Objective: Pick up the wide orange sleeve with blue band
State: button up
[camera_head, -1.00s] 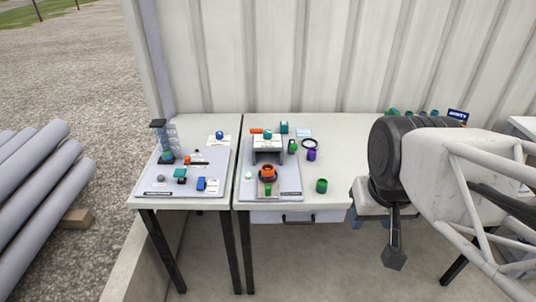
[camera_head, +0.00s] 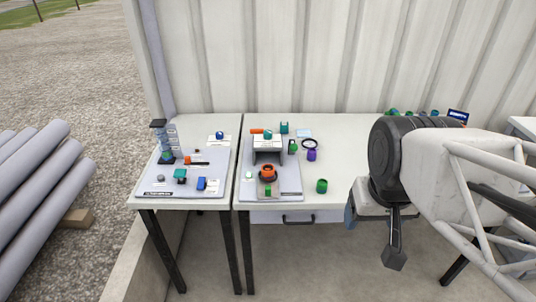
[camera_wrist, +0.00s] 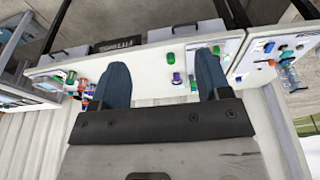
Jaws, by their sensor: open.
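My gripper (camera_wrist: 163,72) shows in the wrist view with its two blue fingers wide apart and nothing between them. It hangs above the work tables. Small orange and blue pieces (camera_wrist: 88,97) lie beside the left finger in the wrist view, partly hidden by it. The wide orange sleeve with blue band may be among them, but they are too small to tell. In the head view my arm covers that right part of the table. An orange ring (camera_head: 268,172) sits on a dark base on the middle board, with no blue band visible.
A green cup (camera_head: 321,186), a purple cup (camera_head: 311,155) and a dark ring (camera_head: 309,143) stand on the middle table. A grey raised block (camera_head: 268,145) stands behind the orange ring. The left table (camera_head: 217,122) carries several small parts. A corrugated wall closes the back.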

jog(key=shift+o, duration=0.7)
jog(key=m+g+y, duration=0.1)
jog(key=m+y, duration=1)
jog(key=m, duration=0.4)
send_near(273, 169)
jog(key=s+a+r, duration=0.3)
jog(key=s+r, duration=0.3)
jog(key=s, duration=0.4)
jog(key=w+f+m+t, duration=0.1)
jog(key=w+f+m, duration=0.1)
jog(key=w+f, duration=0.1)
jog(key=w+f+m+y, duration=0.1)
jog(key=w+f+m, duration=0.1)
jog(key=w+f, duration=0.1)
jog(key=w+f+m+t+y, duration=0.1)
jog(key=w+f+m, duration=0.1)
jog(key=w+f, duration=0.1)
jog(key=shift+w+f+m+t, duration=0.3)
jog(key=shift+w, duration=0.05)
jog(key=shift+x, duration=1.2)
